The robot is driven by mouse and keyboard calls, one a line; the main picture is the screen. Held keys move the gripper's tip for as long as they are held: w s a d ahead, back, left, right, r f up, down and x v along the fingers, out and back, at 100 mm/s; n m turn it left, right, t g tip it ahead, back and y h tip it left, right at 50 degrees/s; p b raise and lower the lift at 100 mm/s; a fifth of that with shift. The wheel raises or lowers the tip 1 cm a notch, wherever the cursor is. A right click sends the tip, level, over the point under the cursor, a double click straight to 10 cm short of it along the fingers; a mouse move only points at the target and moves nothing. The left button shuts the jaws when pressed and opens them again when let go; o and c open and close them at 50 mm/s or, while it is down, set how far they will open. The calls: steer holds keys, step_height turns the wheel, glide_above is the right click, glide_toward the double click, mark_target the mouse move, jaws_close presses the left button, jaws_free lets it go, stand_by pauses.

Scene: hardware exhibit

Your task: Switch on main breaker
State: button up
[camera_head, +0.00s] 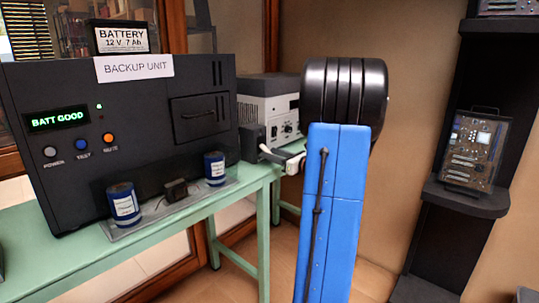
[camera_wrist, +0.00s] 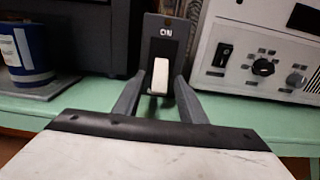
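The main breaker is a small dark grey box (camera_wrist: 168,28) marked ON at its top, straight ahead in the wrist view. Its white lever (camera_wrist: 160,76) sits low in the dark slot, below the ON mark. My gripper (camera_wrist: 160,92) is open, with one grey finger on each side of the lever; I cannot tell whether either touches it. In the head view the breaker (camera_head: 253,143) stands at the right end of the green bench, with my gripper (camera_head: 272,154) in front of it. The lever is hard to make out there.
The black backup unit (camera_head: 140,95) reads BATT GOOD and stands left of the breaker. Blue cylinders (camera_head: 124,205) sit on a grey plate before it. A pale instrument with knobs (camera_head: 275,105) is behind the breaker. A dark shelf (camera_head: 465,198) holds a circuit board at right.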

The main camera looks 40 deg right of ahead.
steer(key=shift+w, duration=0.8)
jaws_close()
